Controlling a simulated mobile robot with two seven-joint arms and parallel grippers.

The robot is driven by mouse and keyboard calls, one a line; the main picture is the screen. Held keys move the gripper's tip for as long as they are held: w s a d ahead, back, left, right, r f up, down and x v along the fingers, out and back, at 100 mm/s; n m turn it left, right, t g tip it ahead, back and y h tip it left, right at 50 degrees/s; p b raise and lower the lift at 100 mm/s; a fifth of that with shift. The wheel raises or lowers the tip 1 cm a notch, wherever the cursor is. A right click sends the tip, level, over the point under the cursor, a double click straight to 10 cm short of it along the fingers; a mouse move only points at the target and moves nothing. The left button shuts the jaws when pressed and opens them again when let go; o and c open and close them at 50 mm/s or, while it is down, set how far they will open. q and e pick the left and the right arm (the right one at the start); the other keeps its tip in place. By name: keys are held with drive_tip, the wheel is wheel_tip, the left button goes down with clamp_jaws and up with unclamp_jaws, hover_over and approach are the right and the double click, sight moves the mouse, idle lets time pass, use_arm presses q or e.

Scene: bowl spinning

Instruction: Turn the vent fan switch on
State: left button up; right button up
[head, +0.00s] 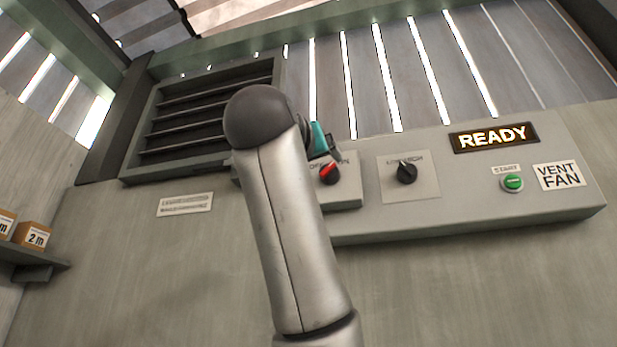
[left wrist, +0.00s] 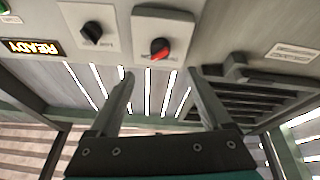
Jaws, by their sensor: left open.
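A rotary switch with a red pointer (head: 330,173) sits on a light plate on the grey wall panel, with partly hidden lettering that appears to read OFF and ON. The switch also shows in the left wrist view (left wrist: 160,48). My left gripper (head: 335,150) is just above and beside it in the head view, mostly hidden behind my forearm. In the left wrist view my gripper (left wrist: 162,76) is open with nothing between its fingers, and the red switch lies ahead, across the gap. A VENT FAN label (head: 561,176) is at the panel's right end. My right gripper is out of view.
A black knob (head: 406,172), a green START button (head: 512,183) and a lit READY sign (head: 493,137) are along the panel (head: 455,215). A louvred vent (head: 190,115) is left of it. Small boxes (head: 33,236) sit on a shelf at far left.

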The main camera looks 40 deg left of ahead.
use_arm(q)
drive_tip(key=shift+b+v, duration=0.35)
drive_tip(key=shift+v, duration=1.25)
